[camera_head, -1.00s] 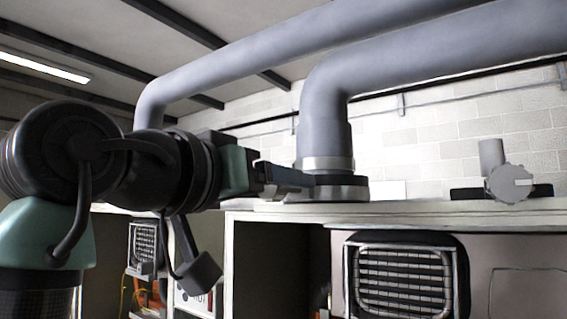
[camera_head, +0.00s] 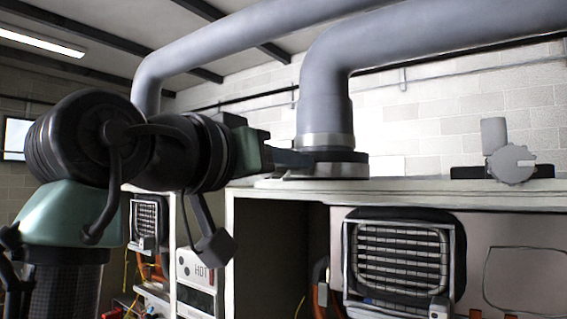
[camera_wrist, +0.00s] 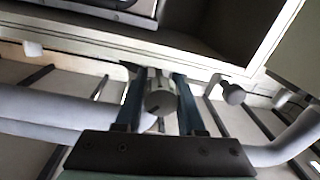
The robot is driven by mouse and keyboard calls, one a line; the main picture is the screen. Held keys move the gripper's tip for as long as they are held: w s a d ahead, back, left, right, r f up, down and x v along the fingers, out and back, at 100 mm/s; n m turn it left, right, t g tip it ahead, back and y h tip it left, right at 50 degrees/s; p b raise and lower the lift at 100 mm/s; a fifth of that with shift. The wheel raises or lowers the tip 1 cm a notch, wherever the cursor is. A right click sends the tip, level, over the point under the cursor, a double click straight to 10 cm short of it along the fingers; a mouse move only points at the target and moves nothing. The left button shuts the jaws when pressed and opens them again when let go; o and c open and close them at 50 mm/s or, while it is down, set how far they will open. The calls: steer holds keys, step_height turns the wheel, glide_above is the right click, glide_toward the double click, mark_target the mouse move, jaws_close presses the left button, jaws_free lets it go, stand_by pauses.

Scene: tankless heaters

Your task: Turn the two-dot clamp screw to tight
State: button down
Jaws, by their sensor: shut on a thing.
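My gripper (camera_head: 300,158) reaches from the left to the dark clamp band (camera_head: 335,156) at the foot of the near grey pipe. In the wrist view my gripper (camera_wrist: 157,80) is shut on a round grey screw head (camera_wrist: 160,97), with one finger on each side. A dark line shows on the head's face. No dots can be made out, so I cannot tell the two-dot marking or how tight the screw is. In the head view the screw is hidden by the fingers.
The white cabinet top (camera_head: 430,187) runs below the clamp. A grey valve with a round knob (camera_head: 511,164) stands to the right. A second, smaller knob (camera_wrist: 232,95) shows in the wrist view. A grilled heater unit (camera_head: 400,257) is below. The large pipe (camera_head: 325,100) rises beside my gripper.

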steer(key=shift+f+m+b, duration=0.1)
steer(key=shift+m+b, duration=0.3)
steer(key=shift+m, duration=0.4)
steer(key=m, duration=0.3)
steer(key=shift+b, duration=0.4)
steer(key=c, duration=0.5)
jaws_free()
steer(key=b+v, duration=0.7)
steer(key=v, duration=0.6)
